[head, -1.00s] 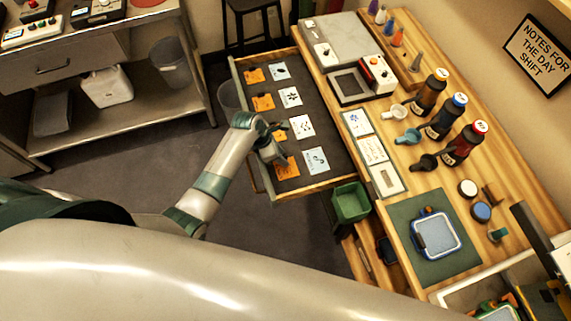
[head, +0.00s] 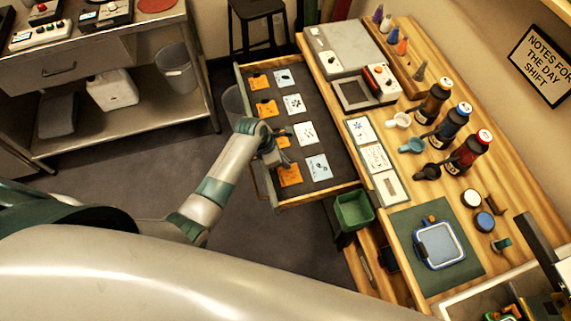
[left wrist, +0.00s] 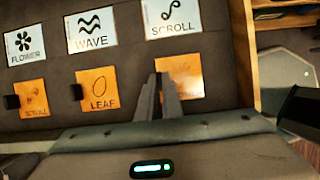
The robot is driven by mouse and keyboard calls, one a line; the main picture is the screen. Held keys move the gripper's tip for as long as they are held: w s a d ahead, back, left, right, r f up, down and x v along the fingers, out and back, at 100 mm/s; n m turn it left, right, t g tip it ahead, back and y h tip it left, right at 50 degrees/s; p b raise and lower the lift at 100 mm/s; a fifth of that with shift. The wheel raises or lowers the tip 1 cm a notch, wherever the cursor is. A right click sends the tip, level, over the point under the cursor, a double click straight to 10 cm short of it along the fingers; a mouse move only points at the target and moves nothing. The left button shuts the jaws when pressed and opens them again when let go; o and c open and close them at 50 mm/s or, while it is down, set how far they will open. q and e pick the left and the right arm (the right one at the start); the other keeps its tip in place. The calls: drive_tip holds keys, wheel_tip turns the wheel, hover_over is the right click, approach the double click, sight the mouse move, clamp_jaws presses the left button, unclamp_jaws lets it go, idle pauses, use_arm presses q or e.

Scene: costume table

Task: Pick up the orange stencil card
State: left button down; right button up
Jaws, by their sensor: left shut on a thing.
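Several orange stencil cards lie in a column along the left side of the dark open drawer (head: 333,150). My left gripper (head: 286,160) is low over the front orange card (head: 289,176). In the left wrist view its fingers (left wrist: 167,90) are close together at the left edge of that orange card (left wrist: 185,72), shut on it there. The fingers hide that edge, and its print is too faint to read. Orange cards reading LEAF (left wrist: 98,86) and SCROLL (left wrist: 32,98) lie to the left, each with a black tab. My right gripper is not in view.
White cards marked FLOWER (left wrist: 22,42), WAVE (left wrist: 92,30) and SCROLL (left wrist: 172,18) lie beside the orange ones. The drawer's wooden front rim (head: 320,196) is close to my gripper. A green bin (head: 354,210) stands just outside it. Bottles (head: 467,150) stand on the table.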

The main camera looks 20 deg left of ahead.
use_arm(q)
drive_tip(key=shift+r, duration=0.5)
drive_tip(key=r, duration=0.1)
drive_tip(key=r+b, duration=0.1)
drive_tip(key=r, duration=0.1)
drive_tip(key=shift+s+d, duration=0.2)
drive_tip(key=shift+d, duration=0.2)
drive_tip(key=s+d+r+b, duration=0.2)
drive_tip(key=s+d+r, duration=0.4)
drive_tip(key=s+d, duration=0.1)
drive_tip(key=shift+d+r, duration=0.4)
drive_tip(key=shift+d, duration=0.15)
